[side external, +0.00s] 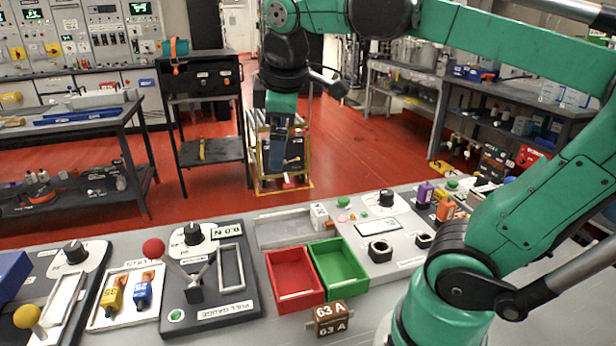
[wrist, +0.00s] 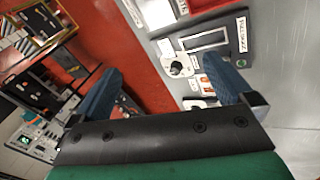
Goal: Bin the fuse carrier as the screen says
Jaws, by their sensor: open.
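The fuse carrier (side external: 330,318) is a brown block marked 63 A. It sits on the grey bench at the front middle in the side view. Just behind it stand an open red bin (side external: 294,279) and an open green bin (side external: 339,268), side by side and apparently empty. A small display (side external: 375,228) is on the panel behind the bins; its text is too small to read. My gripper (side external: 277,160) hangs high beyond the bench's far edge, well away from the carrier. Its blue fingers are apart and empty in the wrist view (wrist: 165,80).
The pull gauge (side external: 208,282) with a red-knobbed lever (side external: 154,249) stands left of the bins. A tray (side external: 126,296) holds yellow and blue pieces. Purple (side external: 425,192) and orange (side external: 445,210) pieces stand at the right. Bare bench lies around the carrier.

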